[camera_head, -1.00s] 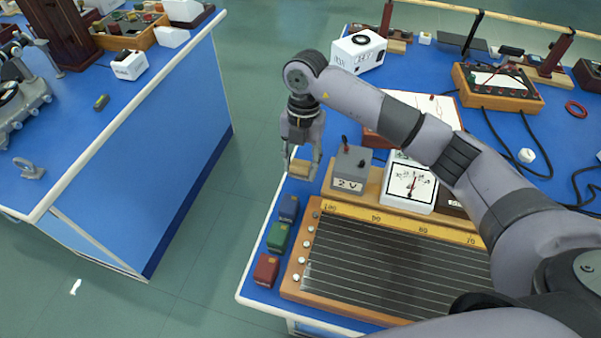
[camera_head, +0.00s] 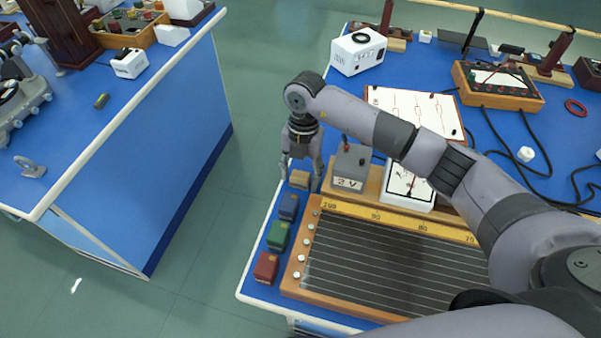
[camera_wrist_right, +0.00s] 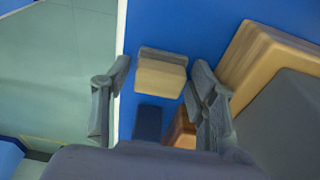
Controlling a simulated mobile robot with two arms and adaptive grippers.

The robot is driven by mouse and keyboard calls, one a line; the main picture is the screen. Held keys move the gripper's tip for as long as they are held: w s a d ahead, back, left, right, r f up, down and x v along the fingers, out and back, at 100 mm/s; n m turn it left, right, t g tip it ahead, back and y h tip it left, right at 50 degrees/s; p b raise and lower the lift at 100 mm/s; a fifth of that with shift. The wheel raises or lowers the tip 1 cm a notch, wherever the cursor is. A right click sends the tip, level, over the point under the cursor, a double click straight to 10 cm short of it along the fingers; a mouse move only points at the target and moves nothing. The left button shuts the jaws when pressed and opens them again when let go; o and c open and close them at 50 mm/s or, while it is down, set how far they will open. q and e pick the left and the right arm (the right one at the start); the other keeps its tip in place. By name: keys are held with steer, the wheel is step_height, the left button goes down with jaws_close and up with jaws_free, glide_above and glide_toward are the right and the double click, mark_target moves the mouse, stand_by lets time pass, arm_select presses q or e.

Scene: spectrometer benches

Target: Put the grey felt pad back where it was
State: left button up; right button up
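A small tan block with a grey layer along one side, which looks like the grey felt pad (camera_head: 299,181), is at the bench's left edge, beyond the blue block. In the wrist view the pad (camera_wrist_right: 161,76) lies between the fingers of my right gripper (camera_wrist_right: 160,88), with a gap on each side. In the head view my right gripper (camera_head: 300,187) points down over it with its fingers spread. The pad appears to rest on the blue bench top. My left gripper is out of view.
Blue (camera_head: 288,207), green (camera_head: 278,236) and red (camera_head: 265,268) blocks line the bench edge nearer me. A grey 2 V box (camera_head: 350,167) stands close right of the gripper. A wooden wire board (camera_head: 388,255) lies nearer. Open floor separates the other bench (camera_head: 165,150).

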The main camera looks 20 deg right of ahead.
steer(key=shift+o, duration=0.5)
steer(key=shift+r, duration=0.25)
steer(key=shift+w+r, duration=0.1)
steer(key=shift+r, duration=0.25)
step_height(320, 180, up, 11)
steer(key=w+d+b, duration=0.1)
steer(key=shift+b, duration=0.3)
steer(key=shift+w, duration=0.1)
